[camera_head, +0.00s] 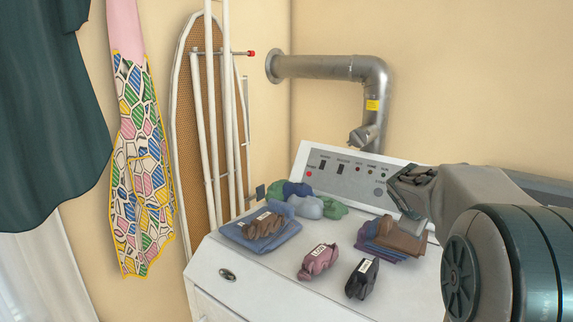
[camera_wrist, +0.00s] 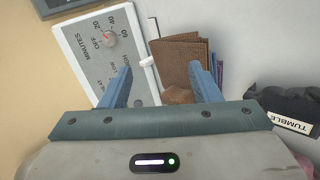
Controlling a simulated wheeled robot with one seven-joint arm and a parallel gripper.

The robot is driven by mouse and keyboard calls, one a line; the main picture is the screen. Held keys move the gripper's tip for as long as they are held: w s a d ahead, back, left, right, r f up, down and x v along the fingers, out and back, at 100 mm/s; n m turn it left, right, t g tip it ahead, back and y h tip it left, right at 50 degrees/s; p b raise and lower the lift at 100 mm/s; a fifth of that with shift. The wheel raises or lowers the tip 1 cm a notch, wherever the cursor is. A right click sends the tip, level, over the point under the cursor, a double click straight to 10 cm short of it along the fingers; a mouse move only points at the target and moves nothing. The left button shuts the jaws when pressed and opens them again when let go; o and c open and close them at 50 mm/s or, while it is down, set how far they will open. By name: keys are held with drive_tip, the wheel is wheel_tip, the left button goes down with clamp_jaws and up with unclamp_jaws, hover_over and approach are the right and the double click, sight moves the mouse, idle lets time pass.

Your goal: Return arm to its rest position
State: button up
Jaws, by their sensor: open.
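My gripper (camera_head: 408,212) is at the right of the white machine, in front of its control panel and above the stack of folded cloths. My arm reaches in from the right edge of the head view. In the wrist view, my gripper (camera_wrist: 160,66) shows two blue fingers spread apart with nothing held between them. Beyond the fingers are the control panel (camera_wrist: 88,62) and a brown folded cloth (camera_wrist: 183,58) on the stack. The same stack (camera_head: 390,238) shows in the head view, partly beneath the gripper.
The white machine top (camera_head: 290,285) holds a blue folded cloth with a brown bundle (camera_head: 262,226), several rolled cloths (camera_head: 308,204), a pink labelled bundle (camera_head: 318,262) and a black labelled bundle (camera_head: 362,278). A metal duct (camera_head: 325,67) is behind. An ironing board (camera_head: 182,120) and hanging clothes stand left.

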drive_tip(key=s+a+f+m+g+y+p, duration=0.1)
drive_tip(key=s+a+f+m+y, duration=0.1)
drive_tip(key=s+a, duration=0.4)
drive_tip(key=s+a+f+m+g+y+p, duration=0.1)
drive_tip(key=s+a, duration=0.5)
drive_tip(key=s, duration=0.6)
drive_tip(key=s+a+f+m+g+y+p, duration=0.1)
drive_tip(key=s+a+f+m+y, duration=0.2)
drive_tip(key=s, duration=0.7)
drive_tip(key=a+m, duration=0.2)
drive_tip(key=a, duration=0.2)
drive_tip(key=shift+f+m+g, duration=0.2)
drive_tip(key=shift+m+g, duration=0.1)
drive_tip(key=shift+g, duration=0.1)
